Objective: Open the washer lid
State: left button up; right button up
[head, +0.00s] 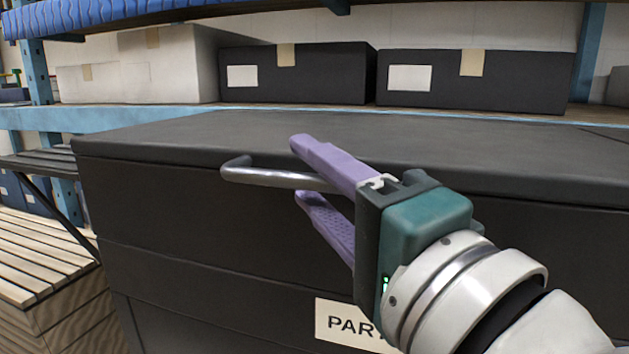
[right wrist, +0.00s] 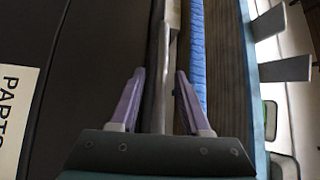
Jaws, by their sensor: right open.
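A large dark grey chest (head: 200,210) with a flat lid (head: 250,130) fills the middle of the head view; I see no plain washer. The lid looks shut. A bent metal bar handle (head: 260,177) sticks out from its front near the lid edge. My right gripper (head: 303,171) is open, one purple finger above the bar and one below, with the bar passing between them. In the right wrist view the bar (right wrist: 164,60) runs between the two open fingers. Finger contact with the bar cannot be told. The bar's right end is hidden behind my gripper. My left gripper is not in view.
A white label (head: 345,326) reading "PAR..." is on the chest front. Behind the chest, blue shelving (head: 60,117) holds a white box (head: 165,65) and dark boxes (head: 300,85). Wooden slatted pallets (head: 40,260) stand at the left.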

jog(key=shift+c, duration=0.4)
grip_shut()
dwell(0.9)
